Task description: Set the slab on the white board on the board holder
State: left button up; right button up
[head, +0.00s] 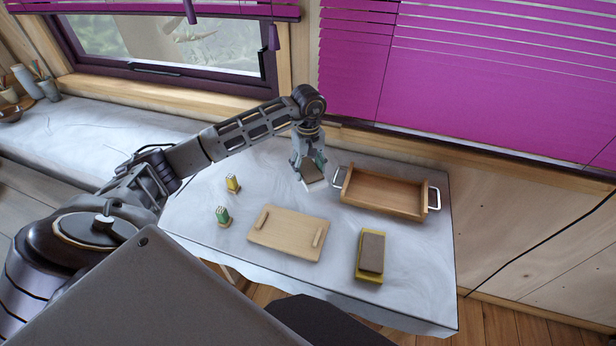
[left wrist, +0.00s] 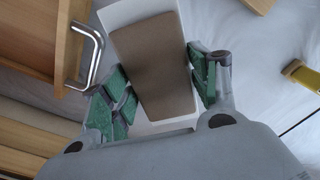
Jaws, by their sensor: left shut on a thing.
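My left gripper (head: 308,168) is at the back of the table, its fingers pointing down, shut on a brown slab (head: 313,175). In the left wrist view the slab (left wrist: 155,65) lies between the green finger pads, over a white board (left wrist: 122,14). The white board's edges show around the slab; I cannot tell whether the slab touches it. The board holder (head: 288,233), a light wooden plate with two raised rails, stands empty at the middle front. My right gripper is not in view.
A wooden tray (head: 385,208) with metal handles stands close to the right of my left gripper. A yellow board (head: 368,277) carrying another brown slab (head: 372,250) lies at front right. Small yellow (head: 232,183) and green (head: 222,214) items stand at left.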

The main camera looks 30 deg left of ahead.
aim_at(308, 169)
pick_arm(q)
jog(key=shift+r, duration=1.9)
jog(key=shift+s+d, duration=0.1)
